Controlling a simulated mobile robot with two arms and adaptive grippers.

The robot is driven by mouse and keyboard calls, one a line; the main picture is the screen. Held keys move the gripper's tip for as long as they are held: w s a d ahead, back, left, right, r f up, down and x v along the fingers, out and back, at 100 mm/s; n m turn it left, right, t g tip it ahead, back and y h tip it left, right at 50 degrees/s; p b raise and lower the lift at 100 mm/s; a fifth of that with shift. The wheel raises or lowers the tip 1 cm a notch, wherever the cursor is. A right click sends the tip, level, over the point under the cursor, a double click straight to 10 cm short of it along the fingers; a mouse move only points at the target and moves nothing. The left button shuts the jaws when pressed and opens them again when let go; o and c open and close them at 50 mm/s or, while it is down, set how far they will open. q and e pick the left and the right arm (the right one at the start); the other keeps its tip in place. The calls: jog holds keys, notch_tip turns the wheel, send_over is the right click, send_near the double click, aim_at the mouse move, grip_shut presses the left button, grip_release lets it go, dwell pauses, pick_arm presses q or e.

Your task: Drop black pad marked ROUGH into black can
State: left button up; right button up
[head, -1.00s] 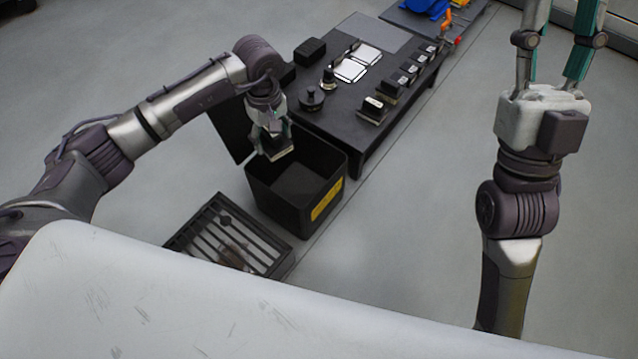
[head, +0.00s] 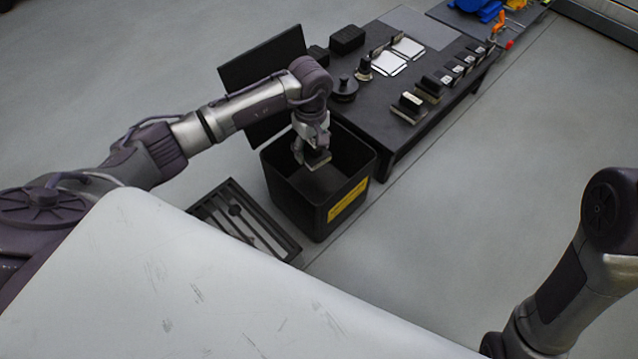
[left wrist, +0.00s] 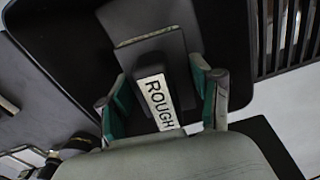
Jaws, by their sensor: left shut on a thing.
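My left gripper (head: 312,146) is shut on the black pad marked ROUGH (head: 318,161). In the left wrist view the pad's white ROUGH label (left wrist: 160,100) faces the camera, between the two fingers of the gripper (left wrist: 160,76). The black can (head: 303,207) is an open square bin with a yellow label on its front wall. The pad hangs at the can's opening, inside the outline of the rim; its exact height against the rim is hard to tell. The can's dark inside shows behind the pad in the left wrist view (left wrist: 55,50). My right gripper is outside both current views.
A raised black lid or panel (head: 262,62) stands behind the can. A slatted black tray (head: 290,247) lies on the floor left of it. The low black bench (head: 400,140) beside the can holds several labelled blocks, white cards and a round knobbed piece. Floor to the right is clear.

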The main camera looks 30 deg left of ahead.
pick_arm(q)
jog(key=shift+f, duration=0.2)
jog(key=o, duration=1.1)
jog(key=shift+r, duration=0.1)
notch_tip(320, 180, up, 12)
jog(key=shift+f, duration=0.1)
